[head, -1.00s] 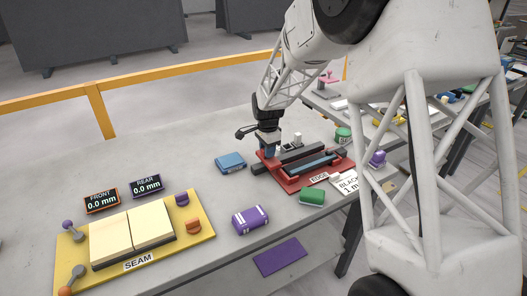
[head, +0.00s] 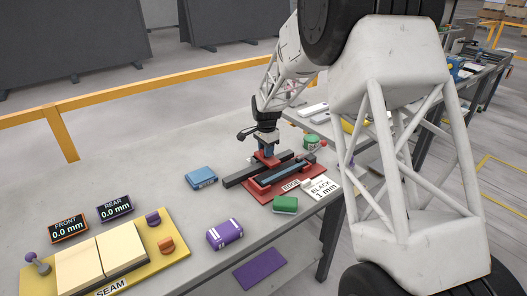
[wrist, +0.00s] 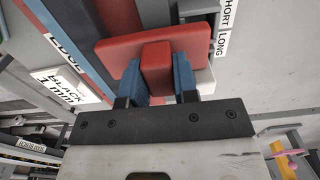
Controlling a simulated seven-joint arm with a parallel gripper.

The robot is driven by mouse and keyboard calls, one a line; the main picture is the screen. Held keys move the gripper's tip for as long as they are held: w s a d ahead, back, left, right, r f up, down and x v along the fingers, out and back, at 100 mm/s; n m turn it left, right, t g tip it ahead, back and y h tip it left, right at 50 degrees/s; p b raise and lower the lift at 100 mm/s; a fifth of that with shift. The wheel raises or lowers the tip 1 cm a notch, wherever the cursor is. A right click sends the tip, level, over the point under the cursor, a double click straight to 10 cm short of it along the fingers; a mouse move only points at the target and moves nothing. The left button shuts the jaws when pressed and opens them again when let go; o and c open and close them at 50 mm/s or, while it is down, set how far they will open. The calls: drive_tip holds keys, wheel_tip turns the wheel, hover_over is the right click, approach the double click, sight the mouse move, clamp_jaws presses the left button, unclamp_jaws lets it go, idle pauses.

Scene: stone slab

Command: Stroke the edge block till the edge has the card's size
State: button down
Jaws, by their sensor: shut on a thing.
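My gripper (head: 267,147) is shut on the red edge block (head: 268,160) over the edge rig. In the wrist view, the blue fingers of my gripper (wrist: 157,68) clasp the upright grip of the red edge block (wrist: 128,46), whose wide plate lies beyond them. The edge rig (head: 262,195) has a red base, dark bars and a blue strip, with an "EDGE" label. The card (head: 322,188) reads "BLACK 1 mm" and lies at the rig's right front; the card also shows in the wrist view (wrist: 72,85). The contact under the block is hidden.
A blue block (head: 201,177), a green block (head: 285,205) and a purple block (head: 225,233) stand around the rig. The yellow seam board (head: 172,249) is at left, with front (head: 68,228) and rear (head: 115,207) displays reading 0.0 mm. Bare slab lies left of the blue block.

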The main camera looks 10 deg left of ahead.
drive_tip(key=c, duration=0.9)
unclamp_jaws()
drive_tip(key=shift+r, duration=0.15)
drive_tip(key=shift+r, duration=3.8)
